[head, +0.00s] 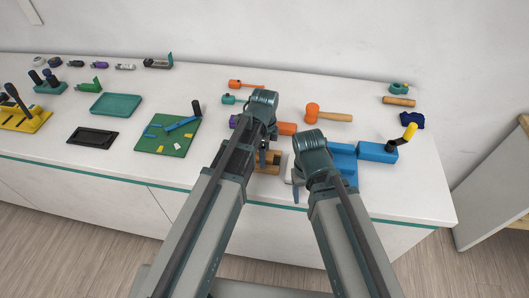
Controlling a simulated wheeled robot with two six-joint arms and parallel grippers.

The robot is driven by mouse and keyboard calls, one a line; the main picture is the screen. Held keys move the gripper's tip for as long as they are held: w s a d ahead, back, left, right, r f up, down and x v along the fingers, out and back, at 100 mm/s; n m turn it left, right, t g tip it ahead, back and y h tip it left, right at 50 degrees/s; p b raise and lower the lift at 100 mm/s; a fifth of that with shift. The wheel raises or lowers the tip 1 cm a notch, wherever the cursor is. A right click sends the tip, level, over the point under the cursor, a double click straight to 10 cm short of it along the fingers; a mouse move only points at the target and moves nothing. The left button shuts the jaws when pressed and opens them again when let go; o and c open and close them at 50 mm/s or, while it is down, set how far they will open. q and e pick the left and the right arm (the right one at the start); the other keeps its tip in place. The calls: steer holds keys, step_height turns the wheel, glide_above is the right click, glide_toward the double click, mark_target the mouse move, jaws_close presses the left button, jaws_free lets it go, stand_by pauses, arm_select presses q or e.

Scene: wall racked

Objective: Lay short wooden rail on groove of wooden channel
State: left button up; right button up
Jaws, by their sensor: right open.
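A wooden piece (267,169), likely the wooden channel, lies near the table's front edge between my two arms. My arms hide much of it, and its groove cannot be made out. A small light-brown wooden bar (398,101) lies at the back right; I cannot tell whether it is the short wooden rail. My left gripper (264,159) points down at the wooden piece, mostly hidden by its own arm, so its jaws cannot be read. My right gripper (297,188) is open, just right of the wooden piece and close to the front edge.
Blue blocks (377,152) stand right of my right arm, with a yellow-and-black handled tool (403,137) beside them. An orange mallet (327,113) lies behind. A green board (166,135), black tray (92,137) and teal tray (116,104) are on the left. The table's front right corner is bare.

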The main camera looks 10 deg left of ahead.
arm_select(q)
steer(key=shift+r, duration=0.15)
step_height(320, 180, up, 14)
steer(key=p, duration=1.4)
steer(key=shift+f, duration=0.2)
steer(key=shift+f, duration=0.15)
steer(key=s+d+f+n+y+b, duration=0.1)
steer(key=s+d+f+n+b, duration=0.1)
steer(key=s+f+n+b, duration=0.9)
steer(key=s+n, duration=0.3)
steer(key=shift+d+f+n+b, duration=0.15)
steer(key=shift+d+n+b, duration=0.15)
steer(key=shift+b, duration=0.1)
